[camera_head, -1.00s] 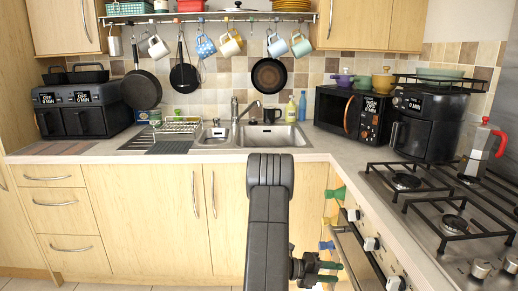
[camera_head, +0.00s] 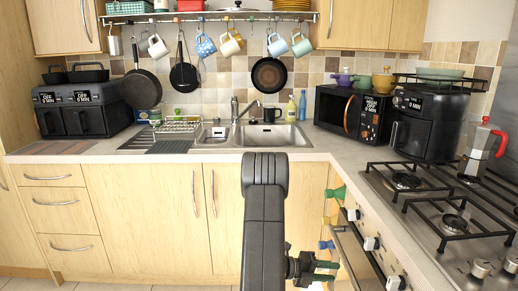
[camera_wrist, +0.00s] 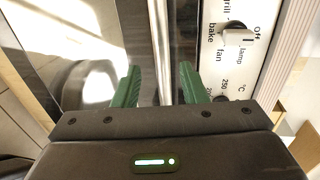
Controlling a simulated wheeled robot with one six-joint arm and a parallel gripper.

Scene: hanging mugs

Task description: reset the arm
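My gripper (camera_head: 328,271) is low in front of the oven at the right in the head view, below the worktop. In the wrist view its two green fingers (camera_wrist: 160,86) are apart with nothing gripped. The shiny oven handle bar (camera_wrist: 160,45) runs through the gap between them in that picture; I cannot tell how far beyond the fingertips it lies. My arm stands upright in the middle of the head view. Several mugs hang from the rail, among them a white mug (camera_head: 158,47), a blue patterned mug (camera_head: 204,45) and a light blue mug (camera_head: 277,45).
The worktop (camera_head: 205,156) edge and wooden cupboard doors (camera_head: 140,215) lie beyond my arm. The hob (camera_head: 440,205) and oven knobs (camera_head: 371,243) are close on the right. A black mug (camera_head: 271,115) stands behind the sink (camera_head: 270,136). The floor at lower left is clear.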

